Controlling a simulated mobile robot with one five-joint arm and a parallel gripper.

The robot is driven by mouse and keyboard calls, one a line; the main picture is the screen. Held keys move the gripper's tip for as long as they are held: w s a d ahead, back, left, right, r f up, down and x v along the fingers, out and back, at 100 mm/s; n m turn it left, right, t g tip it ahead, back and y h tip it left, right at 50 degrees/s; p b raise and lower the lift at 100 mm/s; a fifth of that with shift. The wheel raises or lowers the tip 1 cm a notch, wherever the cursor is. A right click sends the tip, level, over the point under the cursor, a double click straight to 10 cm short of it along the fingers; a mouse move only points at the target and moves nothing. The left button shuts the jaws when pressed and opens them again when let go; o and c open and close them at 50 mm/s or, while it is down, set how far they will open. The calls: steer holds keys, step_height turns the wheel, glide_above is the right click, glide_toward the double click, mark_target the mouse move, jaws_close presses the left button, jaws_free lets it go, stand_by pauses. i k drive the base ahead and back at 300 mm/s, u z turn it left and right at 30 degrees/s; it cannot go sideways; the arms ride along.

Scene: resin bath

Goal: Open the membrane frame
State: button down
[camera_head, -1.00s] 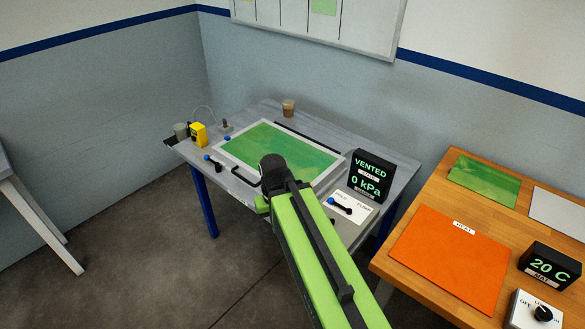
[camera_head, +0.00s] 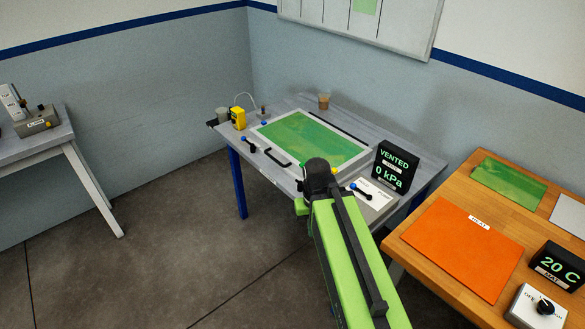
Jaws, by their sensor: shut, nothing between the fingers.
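The membrane frame (camera_head: 268,123) is a pale rectangular border around a green sheet (camera_head: 310,138). It lies flat on the grey table and looks closed. A black bar handle (camera_head: 278,159) sits along its front left edge. My arm's dark joint covers part of the frame's front right corner. My gripper is hidden behind or below my arm, so its fingers and their distance to the handle do not show.
A lever (camera_head: 250,145) sits left of the handle; another (camera_head: 360,190) is on a white panel. A black display (camera_head: 396,167) reads VENTED, 0 kPa. A wooden table with an orange mat (camera_head: 462,245) is at right.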

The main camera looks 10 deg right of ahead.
mark_target(296, 136)
steer(key=z, duration=0.1)
steer(key=k, duration=0.4)
steer(key=u, duration=0.25)
steer(key=i, duration=0.8)
steer(key=u, duration=5)
steer(key=i, duration=0.1)
steer(key=z, duration=2.8)
steer(key=i, duration=0.4)
steer(key=z, duration=0.1)
steer(key=k, duration=0.35)
steer(key=z, duration=0.5)
steer(key=i, duration=0.2)
steer(key=u, duration=0.3)
